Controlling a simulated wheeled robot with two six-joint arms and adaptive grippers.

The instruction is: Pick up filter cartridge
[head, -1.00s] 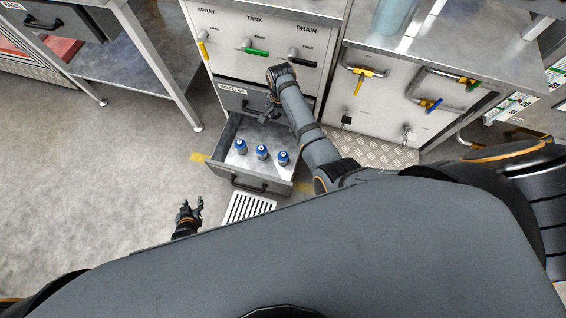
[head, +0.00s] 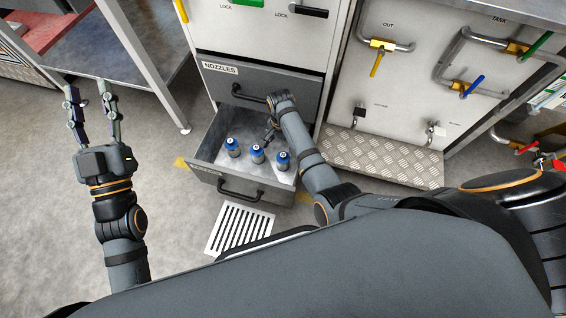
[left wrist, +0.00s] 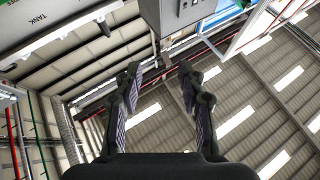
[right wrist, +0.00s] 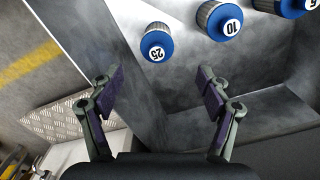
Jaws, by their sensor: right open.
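Three blue-topped filter cartridges stand in a row in the open lower drawer (head: 204,150): left (head: 232,147), middle (head: 257,155) and right (head: 283,161). In the right wrist view their caps read 25 (right wrist: 157,46), 10 (right wrist: 226,22) and a number cut by the frame edge (right wrist: 298,5). My right gripper (head: 270,135) is over the drawer, behind the row. It is open and empty; its fingers (right wrist: 160,92) are spread below the 25 cartridge in that picture, apart from it. My left gripper (head: 92,98) is open and empty, raised at the left; its wrist view shows the ceiling.
The closed NOZZLES drawer (head: 255,85) is above the open one. A floor grate (head: 238,228) lies in front. A metal table (head: 110,40) stands at the left, near my left gripper. A pipe panel (head: 400,100) and a tread plate (head: 385,160) are to the right.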

